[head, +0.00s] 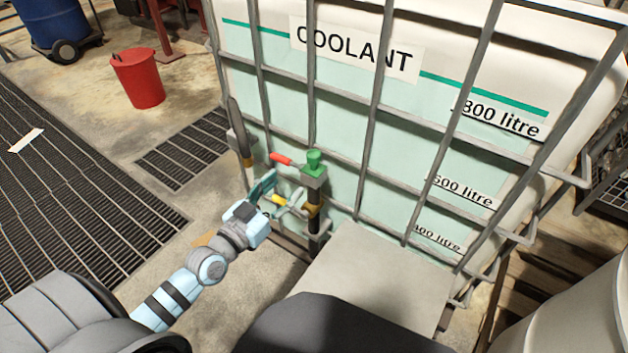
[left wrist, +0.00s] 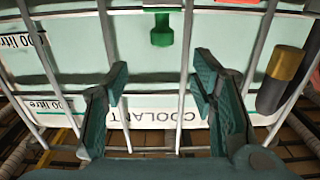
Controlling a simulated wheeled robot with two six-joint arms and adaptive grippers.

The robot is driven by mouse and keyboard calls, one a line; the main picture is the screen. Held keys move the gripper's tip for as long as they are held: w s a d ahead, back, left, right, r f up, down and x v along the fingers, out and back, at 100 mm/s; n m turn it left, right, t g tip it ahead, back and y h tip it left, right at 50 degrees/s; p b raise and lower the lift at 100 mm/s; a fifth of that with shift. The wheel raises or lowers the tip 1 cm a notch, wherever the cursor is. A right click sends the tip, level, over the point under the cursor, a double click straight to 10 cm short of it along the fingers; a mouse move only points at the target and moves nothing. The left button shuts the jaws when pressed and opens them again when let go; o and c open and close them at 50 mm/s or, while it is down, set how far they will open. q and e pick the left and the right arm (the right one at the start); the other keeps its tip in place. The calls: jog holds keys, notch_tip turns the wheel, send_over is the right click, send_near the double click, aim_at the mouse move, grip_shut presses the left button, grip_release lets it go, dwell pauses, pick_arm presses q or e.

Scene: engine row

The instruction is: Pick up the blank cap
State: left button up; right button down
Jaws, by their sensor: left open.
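A green cap-like piece (head: 314,162), which I take to be the blank cap, stands upright on a grey block at the front of the caged coolant tank (head: 345,130). My left gripper (head: 282,192) is open, in front of the cage, just left of and below the green piece. In the left wrist view the green piece (left wrist: 162,30) shows beyond the open fingers (left wrist: 160,72), between their lines and apart from them. Nothing is between the fingers. My right gripper is not in view.
A red handle (head: 280,159) and a brass-and-black pipe (head: 313,212) are close to my left gripper. Grey cage bars (head: 372,110) run behind. A red bucket (head: 138,78) stands on the floor at the back left. A grey flat surface (head: 375,280) is to the right.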

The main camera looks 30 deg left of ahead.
aim_at(310, 158)
pick_arm(q)
jog(key=w+b, duration=0.1)
jog(key=w, duration=0.6)
jog(key=w+d+b, duration=0.1)
jog(key=w, duration=0.2)
jog(key=shift+w+r+b, duration=0.15)
jog(key=shift+w+b, duration=0.1)
jog(key=shift+b, duration=0.1)
jog(key=w, duration=0.2)
jog(key=shift+w+d+b, duration=0.2)
jog(key=shift+w+b, duration=0.1)
jog(key=shift+b, duration=0.1)
jog(key=shift+w, duration=0.15)
jog(key=shift+c, duration=0.8)
grip_shut()
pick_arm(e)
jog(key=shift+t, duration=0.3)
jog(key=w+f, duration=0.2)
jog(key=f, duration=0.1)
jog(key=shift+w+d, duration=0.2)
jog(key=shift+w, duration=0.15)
